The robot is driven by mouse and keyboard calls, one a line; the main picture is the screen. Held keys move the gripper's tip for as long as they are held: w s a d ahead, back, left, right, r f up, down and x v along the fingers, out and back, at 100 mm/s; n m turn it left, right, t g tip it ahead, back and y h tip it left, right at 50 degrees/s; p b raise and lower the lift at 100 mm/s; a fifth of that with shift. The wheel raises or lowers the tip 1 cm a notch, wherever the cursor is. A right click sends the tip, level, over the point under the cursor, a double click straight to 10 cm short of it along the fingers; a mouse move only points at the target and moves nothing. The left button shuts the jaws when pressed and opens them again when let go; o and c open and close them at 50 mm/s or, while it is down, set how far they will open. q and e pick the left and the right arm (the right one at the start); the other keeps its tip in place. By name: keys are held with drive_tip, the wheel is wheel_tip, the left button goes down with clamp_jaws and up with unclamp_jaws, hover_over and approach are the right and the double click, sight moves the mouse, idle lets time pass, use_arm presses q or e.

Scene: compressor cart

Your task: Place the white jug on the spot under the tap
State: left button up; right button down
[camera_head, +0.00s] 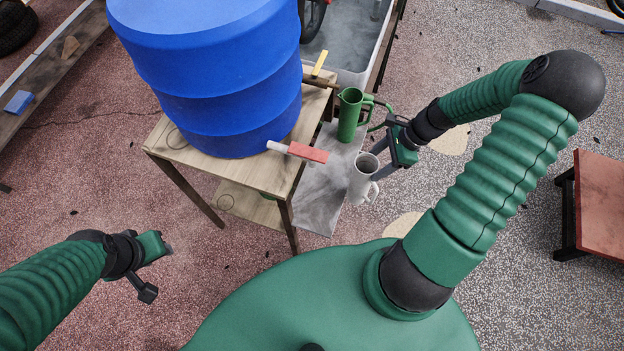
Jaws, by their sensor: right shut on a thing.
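The white jug (362,180) is right of the wooden stand, upright or nearly so, its handle toward the lower right. My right gripper (378,160) is shut on it near its rim; the exact grip is small and partly hidden. A blue barrel (215,75) stands on the wooden stand (270,178). A tap with a red handle (306,152) and pale spout sticks out from the barrel's lower right. Another tap with a yellow handle (319,63) is farther back. My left gripper (160,246) is low at the left, away from everything; its fingers are unclear.
A green jug (350,115) stands just behind the white jug. A grey slab (322,200) lies beside the stand. Ring outlines mark the stand's top and its lower shelf (250,206). A reddish table (600,205) is at the right. Open ground lies left front.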

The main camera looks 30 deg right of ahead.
drive_tip(key=w+a, duration=0.3)
drive_tip(key=a, duration=0.4)
drive_tip(key=w+a, duration=0.2)
drive_tip(key=a, duration=0.4)
drive_tip(key=shift+w+a+f+p, duration=0.15)
drive_tip(key=shift+w+a+p, duration=0.2)
drive_tip(key=shift+w+a, duration=0.05)
drive_tip(key=c, duration=0.8)
unclamp_jaws()
drive_tip(key=o, duration=0.4)
drive_tip(key=shift+a, duration=0.15)
drive_tip(key=shift+c, duration=0.2)
use_arm(q)
drive_tip(key=shift+s+a+r, duration=0.15)
drive_tip(key=shift+a+r, duration=0.25)
drive_tip(key=shift+a, duration=0.05)
